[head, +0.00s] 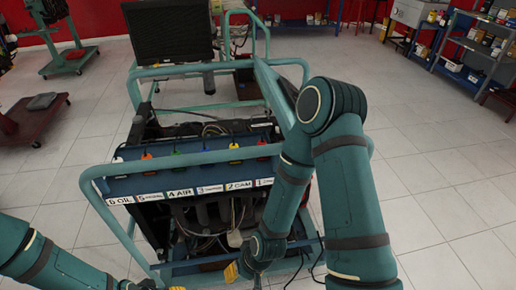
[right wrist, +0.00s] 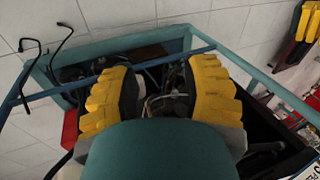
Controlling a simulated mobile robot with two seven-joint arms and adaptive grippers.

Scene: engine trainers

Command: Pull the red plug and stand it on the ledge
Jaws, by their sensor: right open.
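The red plug (head: 262,143) sits at the right end of a row of coloured plugs on the blue ledge (head: 190,178) of the engine trainer, close beside my right arm. My right gripper (head: 232,272) is low in front of the trainer, below and apart from the plug. In the right wrist view its yellow fingers (right wrist: 165,95) are spread with nothing between them, over the trainer's frame and cables. The red plug cannot be made out there. Of my left gripper only a yellow tip (head: 178,288) shows at the bottom edge; its jaws are cut off.
Orange, green, blue and yellow plugs stand along the ledge above numbered labels (head: 180,193). A teal tube rail (head: 105,172) surrounds the trainer front. A dark monitor (head: 168,30) stands behind. Floor to the right is clear up to the shelves (head: 470,60).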

